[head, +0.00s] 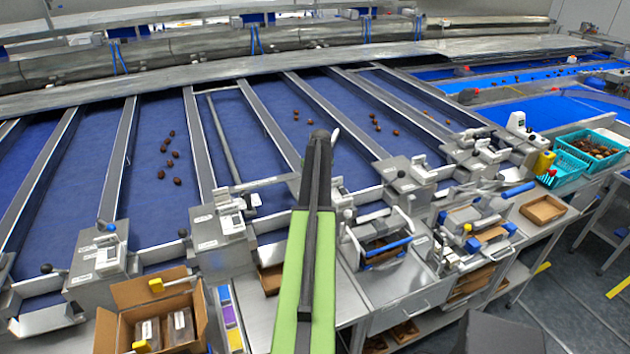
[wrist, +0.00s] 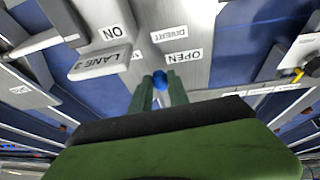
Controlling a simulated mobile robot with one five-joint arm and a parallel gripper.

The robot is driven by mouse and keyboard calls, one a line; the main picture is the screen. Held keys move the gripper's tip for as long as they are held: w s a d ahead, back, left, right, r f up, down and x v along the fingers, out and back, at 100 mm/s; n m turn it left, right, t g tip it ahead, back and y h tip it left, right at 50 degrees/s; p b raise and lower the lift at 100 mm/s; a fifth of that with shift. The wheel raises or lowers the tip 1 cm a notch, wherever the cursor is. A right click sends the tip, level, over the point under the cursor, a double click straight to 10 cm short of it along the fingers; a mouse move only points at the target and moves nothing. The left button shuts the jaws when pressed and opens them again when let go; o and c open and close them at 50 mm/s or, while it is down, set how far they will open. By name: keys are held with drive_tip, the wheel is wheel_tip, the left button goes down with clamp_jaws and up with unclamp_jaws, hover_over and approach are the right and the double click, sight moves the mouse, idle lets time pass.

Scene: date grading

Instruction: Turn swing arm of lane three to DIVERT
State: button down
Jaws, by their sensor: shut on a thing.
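In the wrist view, a blue ball knob (wrist: 160,78) sits between the green fingers of my gripper (wrist: 161,84), which are shut on it. The grey housing around it carries a LANE 3 label (wrist: 102,66), an ON label (wrist: 110,34), a DIVERT label (wrist: 169,33) and an OPEN label (wrist: 184,57). The knob is nearest the OPEN label. A pale rod (wrist: 40,43) points at the housing from the left. The shaft under the knob is hidden by the fingers. In the head view, my green arm covers the knob and gripper.
Blue lanes (head: 165,160) with brown dates run between metal rails. Similar labelled housings stand left (head: 220,225) and right (head: 410,178) of my arm. A cardboard box (head: 112,325) sits front left, and a teal crate (head: 570,172) stands at right.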

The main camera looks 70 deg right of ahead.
drive_tip(key=c, duration=1.3)
unclamp_jaws()
drive_tip(key=shift+w, duration=0.3)
drive_tip(key=shift+o, duration=0.2)
drive_tip(key=shift+s, duration=0.15)
drive_tip(key=p+v, duration=1.6)
drive_tip(key=v, duration=0.1)
drive_tip(key=shift+a+r, duration=0.1)
drive_tip(key=shift+r, duration=0.05)
